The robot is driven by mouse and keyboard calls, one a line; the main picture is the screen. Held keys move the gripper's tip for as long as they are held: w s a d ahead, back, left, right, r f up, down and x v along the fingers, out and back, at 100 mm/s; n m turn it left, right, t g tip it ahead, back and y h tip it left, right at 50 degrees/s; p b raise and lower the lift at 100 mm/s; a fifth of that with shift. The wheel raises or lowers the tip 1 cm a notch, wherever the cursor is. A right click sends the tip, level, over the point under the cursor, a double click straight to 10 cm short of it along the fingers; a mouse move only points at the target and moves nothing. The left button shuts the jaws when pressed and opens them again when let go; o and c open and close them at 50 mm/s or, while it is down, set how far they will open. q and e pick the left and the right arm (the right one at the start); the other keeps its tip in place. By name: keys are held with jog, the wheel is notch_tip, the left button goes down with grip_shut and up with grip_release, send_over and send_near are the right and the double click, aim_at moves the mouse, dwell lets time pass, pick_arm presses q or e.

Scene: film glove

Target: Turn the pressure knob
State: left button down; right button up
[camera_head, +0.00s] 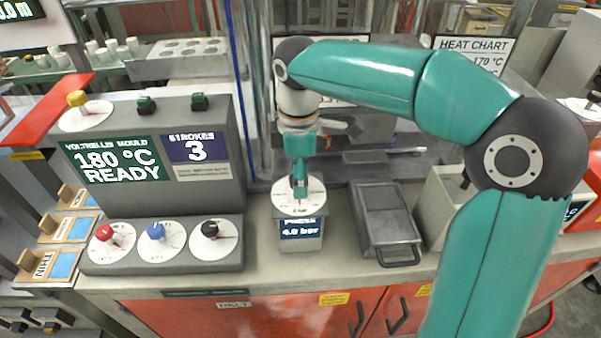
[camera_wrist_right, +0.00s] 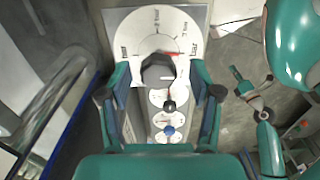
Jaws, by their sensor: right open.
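The pressure knob is a dark knob (camera_wrist_right: 158,72) with a red pointer on a white round dial, on top of a grey box (camera_head: 301,243) whose label reads 4.0 bar. My right gripper (camera_head: 300,190) points down over this dial and hides most of the knob in the head view. In the right wrist view, my right gripper (camera_wrist_right: 160,92) is open, its fingers on either side of the knob. I cannot tell whether they touch it. Teal parts of my other arm show at the right of the wrist view; its jaws are unclear.
Left of the box, a grey panel (camera_head: 165,262) carries red, blue and black knobs. Behind it, a display (camera_head: 118,163) reads 180 °C READY. A lidded grey metal tray (camera_head: 386,220) stands close on the right. The bench front edge is clear.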

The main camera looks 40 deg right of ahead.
notch_tip(320, 180, up, 12)
dwell(0.6)
jog(key=shift+f, duration=0.1)
dwell(0.4)
